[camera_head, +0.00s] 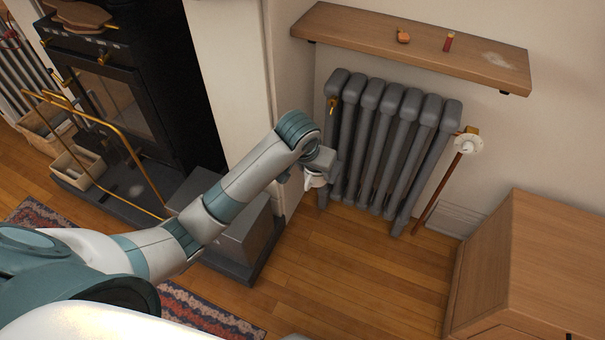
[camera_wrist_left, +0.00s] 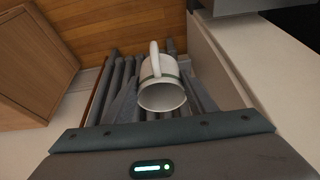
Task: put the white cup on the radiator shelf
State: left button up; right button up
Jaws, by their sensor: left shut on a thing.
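The white cup (camera_head: 314,181) hangs in my left gripper (camera_head: 317,171), in front of the left end of the radiator and well below the shelf. In the left wrist view the cup (camera_wrist_left: 163,94) sits between the two grey fingers (camera_wrist_left: 160,100), its handle pointing up in the picture and a dark green band near its rim. My left gripper is shut on it. The wooden radiator shelf (camera_head: 420,48) is on the wall above the radiator. My right gripper is not in view.
The grey radiator (camera_head: 385,130) stands below the shelf. A wooden cabinet (camera_head: 535,255) is at lower right; a black stove (camera_head: 130,80) at left.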

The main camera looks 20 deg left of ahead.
pick_arm(q)
jog(key=w+d+r, duration=0.2)
jog(key=d+r, duration=0.1)
jog(key=r, duration=0.6)
jog(key=s+a+r, duration=0.3)
jog(key=s+r, duration=0.4)
jog(key=r, duration=0.3)
jog(key=shift+s+a+r+n, duration=0.3)
jog(key=shift+a+r+n, duration=0.05)
jog(key=shift+r+n, duration=0.05)
